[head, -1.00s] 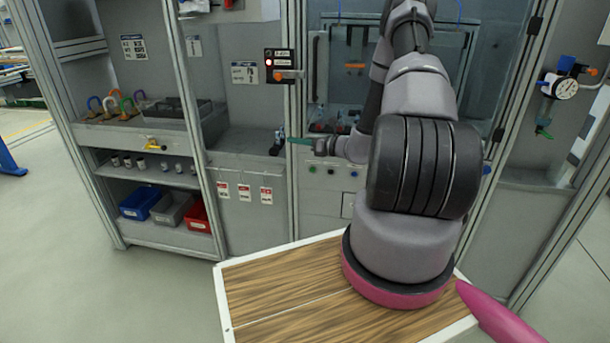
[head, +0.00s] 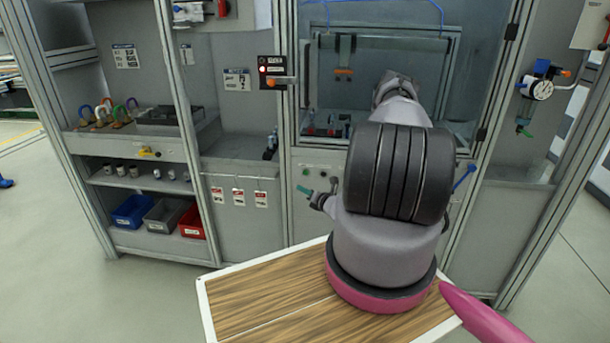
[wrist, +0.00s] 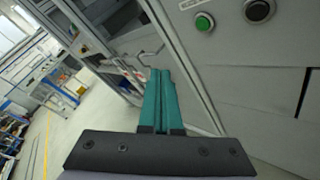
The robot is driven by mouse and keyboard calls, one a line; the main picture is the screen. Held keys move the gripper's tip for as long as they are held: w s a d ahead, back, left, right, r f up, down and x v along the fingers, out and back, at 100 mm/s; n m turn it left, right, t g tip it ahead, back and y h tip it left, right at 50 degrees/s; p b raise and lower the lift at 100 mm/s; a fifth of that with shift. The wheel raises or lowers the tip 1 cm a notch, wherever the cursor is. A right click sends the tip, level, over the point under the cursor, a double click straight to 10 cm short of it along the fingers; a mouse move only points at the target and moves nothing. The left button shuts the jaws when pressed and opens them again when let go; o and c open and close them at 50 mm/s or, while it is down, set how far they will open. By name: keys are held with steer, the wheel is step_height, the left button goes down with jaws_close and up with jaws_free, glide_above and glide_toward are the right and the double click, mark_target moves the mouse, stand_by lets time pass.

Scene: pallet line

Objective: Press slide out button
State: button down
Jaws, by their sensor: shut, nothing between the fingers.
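A green button (head: 306,171) and a black button (head: 321,173) sit on the grey panel below the glass door. The wrist view shows the green button (wrist: 204,22) and the black button (wrist: 258,10) at the top right. A white label is partly visible above the green one; I cannot read it. My gripper (head: 303,189) has teal fingers, which show just below the green button in the head view. In the wrist view my gripper (wrist: 160,73) has its fingers together and empty, pointing left of the buttons. I cannot see contact with the panel.
A cabinet door handle (head: 307,90) and an orange-handled switch (head: 277,82) are above. Red-and-white tags (head: 239,197) hang to the left. Shelves hold blue, grey and red bins (head: 133,212). A pressure gauge (head: 541,90) is at the right.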

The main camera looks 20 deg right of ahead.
steer(key=shift+w+d, duration=0.85)
steer(key=shift+w, duration=0.35)
steer(key=shift+w+d, duration=0.8)
steer(key=shift+w, duration=0.45)
steer(key=shift+w+d, duration=0.85)
steer(key=shift+w, duration=0.35)
steer(key=shift+w+d, duration=0.25)
steer(key=shift+w, duration=0.1)
steer(key=shift+w+d, duration=0.2)
steer(key=shift+w, duration=0.15)
steer(key=shift+s+a, duration=0.45)
steer(key=shift+s, duration=0.25)
steer(key=shift+s+a, duration=0.7)
steer(key=shift+s, duration=0.35)
steer(key=shift+s+a, duration=0.7)
steer(key=shift+s, duration=0.35)
